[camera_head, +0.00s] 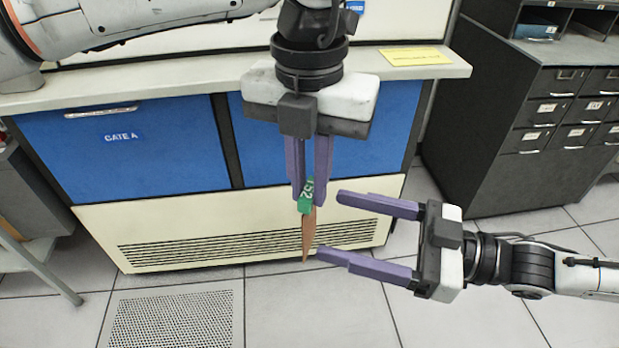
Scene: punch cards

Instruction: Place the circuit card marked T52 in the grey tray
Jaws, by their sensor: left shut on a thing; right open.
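My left gripper (308,195) points down in the middle of the head view and is shut on the circuit card (308,235). The card hangs below the fingers, seen nearly edge-on. Its upper part is green with white marking that ends in "52"; the rest of the marking is hidden by the fingers. Its lower part is brown and narrows to a point. My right gripper (328,228) comes in from the right with its two purple fingers apart. The fingertips are close to the card, one above the other; whether they touch it I cannot tell. I see no grey tray.
A cream and blue cabinet marked GATE A (130,155) stands behind the grippers, with a pale ledge and a yellow label (415,56) on top. A dark drawer cabinet (500,120) stands at right. The tiled floor (310,315) with a perforated panel (175,318) is clear.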

